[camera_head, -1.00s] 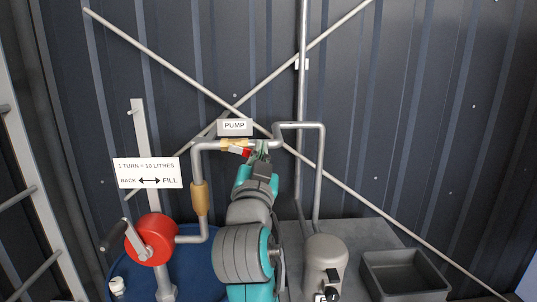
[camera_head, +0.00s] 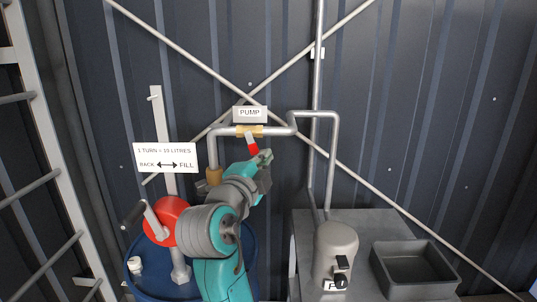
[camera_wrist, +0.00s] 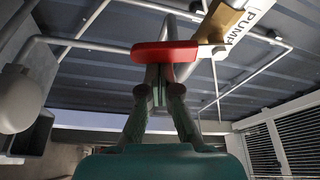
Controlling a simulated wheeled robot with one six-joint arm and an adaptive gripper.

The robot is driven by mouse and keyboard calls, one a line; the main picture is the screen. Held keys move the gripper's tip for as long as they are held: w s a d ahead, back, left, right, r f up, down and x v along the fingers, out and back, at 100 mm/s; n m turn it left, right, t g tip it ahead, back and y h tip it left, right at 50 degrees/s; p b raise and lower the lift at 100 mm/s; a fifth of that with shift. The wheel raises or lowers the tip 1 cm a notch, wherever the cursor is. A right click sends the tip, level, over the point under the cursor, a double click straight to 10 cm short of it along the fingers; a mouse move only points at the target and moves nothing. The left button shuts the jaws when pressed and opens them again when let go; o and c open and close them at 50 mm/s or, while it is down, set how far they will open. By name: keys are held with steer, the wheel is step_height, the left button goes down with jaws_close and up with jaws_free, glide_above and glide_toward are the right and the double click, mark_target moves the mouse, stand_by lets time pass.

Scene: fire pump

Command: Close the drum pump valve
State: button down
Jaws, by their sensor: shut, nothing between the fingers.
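The drum pump valve has a brass body (camera_head: 250,131) in the horizontal grey pipe under the PUMP sign. Its red lever (camera_head: 253,150) points down and slightly right, across the pipe. My gripper (camera_head: 263,156) is at the lever's lower end, with its fingers shut and nothing between them. In the wrist view the red lever (camera_wrist: 165,52) lies across the fingertips (camera_wrist: 160,72), seemingly touching or very close; I cannot tell which. The brass body (camera_wrist: 222,22) shows at the upper right there, beside the PUMP sign.
A red crank pump (camera_head: 166,221) stands on a blue drum (camera_head: 256,262) at left, below a turn-direction sign (camera_head: 166,157). A grey pump housing (camera_head: 335,252) and an open grey tray (camera_head: 413,292) are at right. Pipes run close around my gripper; a ladder (camera_head: 50,150) stands far left.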

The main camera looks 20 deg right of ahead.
steer(key=m, duration=0.1)
steer(key=a+m, duration=0.1)
steer(key=shift+w+a+f+m+g+y, duration=0.25)
steer(key=shift+w+f+m+g+y, duration=0.05)
steer(key=shift+f+g, duration=0.1)
steer(key=shift+a, duration=0.15)
stand_by(0.4)
steer(key=s+a, duration=0.2)
steer(key=s, duration=0.7)
steer(key=shift+s, duration=0.15)
stand_by(0.3)
steer(key=shift+f, duration=0.1)
